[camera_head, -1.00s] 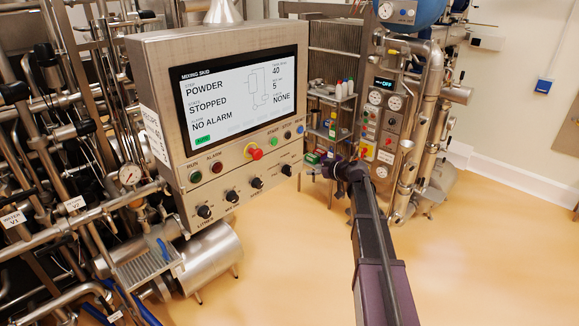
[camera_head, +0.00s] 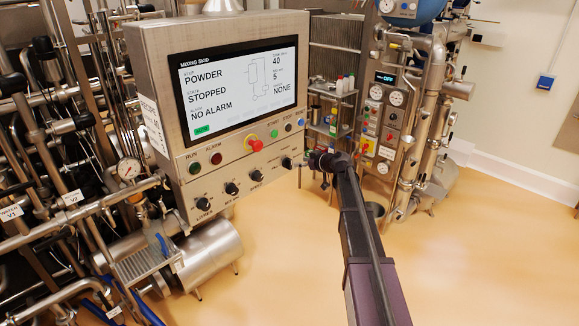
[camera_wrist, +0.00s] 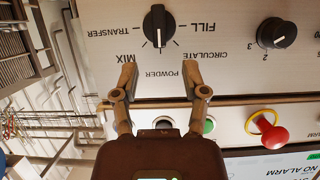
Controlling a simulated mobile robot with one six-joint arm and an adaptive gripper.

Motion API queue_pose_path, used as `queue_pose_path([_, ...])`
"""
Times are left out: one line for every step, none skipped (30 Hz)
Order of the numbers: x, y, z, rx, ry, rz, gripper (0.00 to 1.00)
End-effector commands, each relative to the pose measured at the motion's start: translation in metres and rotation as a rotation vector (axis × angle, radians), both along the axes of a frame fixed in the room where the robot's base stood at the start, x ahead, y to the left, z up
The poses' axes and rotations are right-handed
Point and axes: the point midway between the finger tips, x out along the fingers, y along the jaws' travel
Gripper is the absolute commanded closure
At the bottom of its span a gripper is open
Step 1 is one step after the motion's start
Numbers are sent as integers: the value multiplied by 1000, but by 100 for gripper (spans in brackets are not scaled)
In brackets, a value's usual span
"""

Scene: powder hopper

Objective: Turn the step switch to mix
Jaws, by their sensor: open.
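The step switch (camera_wrist: 158,25) is a black knob in the wrist view, which shows the panel upside down. Its white mark points toward POWDER; the MIX label (camera_wrist: 126,58) is beside it, at the lower left of the knob. It is the rightmost knob of the panel row in the head view (camera_head: 287,163). My gripper (camera_wrist: 160,72) is open and empty, its two fingertips apart, short of the knob in the picture. In the head view my gripper (camera_head: 312,160) is just right of the knob. The screen (camera_head: 236,90) reads POWDER, STOPPED, NO ALARM.
A red emergency button (camera_wrist: 273,134) and a green button (camera_wrist: 209,125) lie near my gripper on the panel. Another black knob (camera_wrist: 278,32) is beside the step switch. Pipes and a valve panel (camera_head: 385,130) stand behind my arm. The floor in front is clear.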

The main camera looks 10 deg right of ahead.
Motion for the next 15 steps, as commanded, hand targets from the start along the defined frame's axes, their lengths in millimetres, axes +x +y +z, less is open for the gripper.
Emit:
queue_pose_path([9,5,-6,1,0,2,43])
queue_pose_path([12,8,-8,0,0,1,43])
queue_pose_path([17,11,-10,0,0,1,43])
queue_pose_path([20,13,-12,-1,-1,0,43])
queue_pose_path([24,15,-14,-1,-1,0,43])
queue_pose_path([28,18,-16,-1,-1,0,43])
queue_pose_path([31,20,-17,-1,0,0,43])
queue_pose_path([33,23,-19,-2,0,2,43])
queue_pose_path([37,26,-20,-2,0,2,43])
queue_pose_path([39,27,-22,-1,0,1,43])
queue_pose_path([42,29,-23,-1,0,0,43])
queue_pose_path([44,31,-24,-1,0,0,43])
queue_pose_path([46,32,-24,0,0,0,43])
queue_pose_path([47,33,-25,0,0,-1,43])
queue_pose_path([49,34,-26,0,0,-1,43])
